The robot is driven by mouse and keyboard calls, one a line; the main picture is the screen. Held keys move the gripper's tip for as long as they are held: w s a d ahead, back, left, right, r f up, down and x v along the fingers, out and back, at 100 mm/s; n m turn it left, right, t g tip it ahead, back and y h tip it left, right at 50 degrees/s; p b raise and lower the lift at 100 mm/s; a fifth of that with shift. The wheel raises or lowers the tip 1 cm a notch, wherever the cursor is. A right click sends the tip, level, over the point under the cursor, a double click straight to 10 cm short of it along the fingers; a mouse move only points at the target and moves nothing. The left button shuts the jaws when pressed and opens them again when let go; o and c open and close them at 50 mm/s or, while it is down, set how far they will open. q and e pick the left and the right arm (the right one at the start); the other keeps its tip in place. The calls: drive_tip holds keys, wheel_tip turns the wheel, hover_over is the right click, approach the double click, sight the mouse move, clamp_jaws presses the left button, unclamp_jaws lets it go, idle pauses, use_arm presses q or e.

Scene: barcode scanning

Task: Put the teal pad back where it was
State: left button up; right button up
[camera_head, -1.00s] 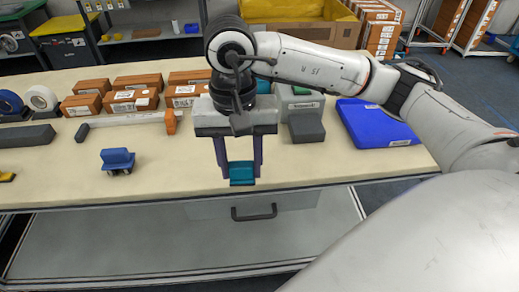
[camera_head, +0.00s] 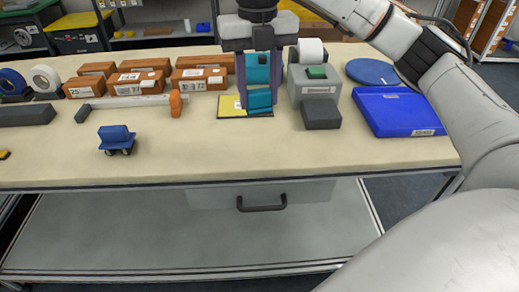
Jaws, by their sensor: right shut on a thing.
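My right gripper (camera_head: 260,103) points down over the back middle of the table. It is shut on the teal pad (camera_head: 260,99), which shows between its fingertips. The pad is right beside a yellow piece (camera_head: 232,106) that lies on a thin dark base (camera_head: 262,115). I cannot tell whether the pad touches the base or hangs just above it. Another teal surface (camera_head: 257,69) shows higher up between the fingers, partly hidden by the gripper. My left gripper is not in view.
Right of the gripper stand a grey label printer (camera_head: 314,84) with a white roll and a dark grey block (camera_head: 322,115). A blue tray (camera_head: 397,110) lies farther right. Brown boxes (camera_head: 203,80), a clamp (camera_head: 130,101) and a blue stapler-like thing (camera_head: 116,139) are left. The table front is clear.

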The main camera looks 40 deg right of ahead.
drive_tip(key=shift+w+d+r+m, duration=0.1)
drive_tip(key=shift+d+m, duration=0.05)
drive_tip(key=shift+m, duration=0.85)
wheel_tip(320, 180, down, 9)
drive_tip(key=shift+d+f+b, duration=0.1)
drive_tip(key=shift+b, duration=0.2)
drive_tip(key=shift+f, duration=0.35)
drive_tip(key=shift+f, duration=0.2)
drive_tip(key=o, duration=1.1)
